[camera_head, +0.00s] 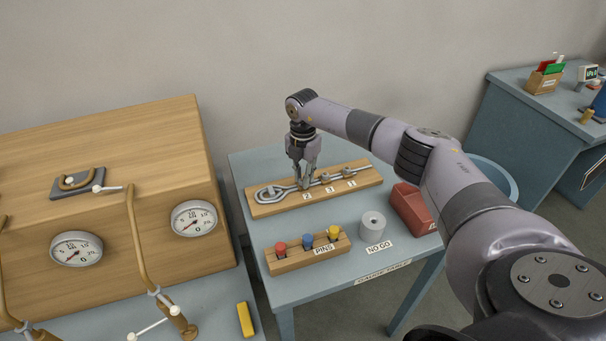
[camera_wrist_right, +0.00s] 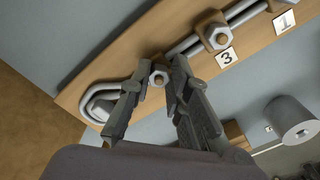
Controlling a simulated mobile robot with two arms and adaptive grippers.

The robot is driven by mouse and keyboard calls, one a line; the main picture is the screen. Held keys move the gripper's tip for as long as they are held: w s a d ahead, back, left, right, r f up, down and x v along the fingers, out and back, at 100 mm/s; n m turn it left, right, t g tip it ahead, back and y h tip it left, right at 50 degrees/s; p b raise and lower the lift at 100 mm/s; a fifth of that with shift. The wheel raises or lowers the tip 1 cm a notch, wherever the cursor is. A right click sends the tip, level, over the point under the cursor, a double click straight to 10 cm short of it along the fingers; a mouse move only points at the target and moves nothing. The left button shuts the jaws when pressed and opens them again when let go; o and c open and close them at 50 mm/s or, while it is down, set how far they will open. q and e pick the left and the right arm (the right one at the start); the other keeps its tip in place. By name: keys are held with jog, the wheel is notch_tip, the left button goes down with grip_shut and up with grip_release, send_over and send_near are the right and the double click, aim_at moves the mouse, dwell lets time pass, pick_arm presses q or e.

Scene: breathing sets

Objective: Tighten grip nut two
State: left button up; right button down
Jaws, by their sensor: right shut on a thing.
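A wooden board (camera_head: 268,209) on the blue-grey table carries a metal rod with a looped end (camera_head: 268,194) and a row of nuts labelled 2, 3 and 1. My right gripper (camera_head: 303,184) points down at the board, just behind label 2 (camera_head: 307,196). In the right wrist view its fingers (camera_wrist_right: 160,74) are shut around grip nut two (camera_wrist_right: 159,79), between the loop and the nut by label 3 (camera_wrist_right: 217,38). Label 2 is hidden in that view. My left gripper is not in view.
A wooden pin rack (camera_head: 290,264) with red, blue and yellow pins stands at the table's front. A grey cylinder (camera_head: 372,228) by the NO GO label and a red box (camera_head: 412,208) stand to the right. A wooden cabinet with gauges (camera_head: 150,150) stands left.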

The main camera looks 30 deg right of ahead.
jog(key=shift+w+r, duration=0.1)
jog(key=c, duration=1.5)
grip_release()
notch_tip(320, 180, up, 12)
jog(key=shift+f, duration=0.1)
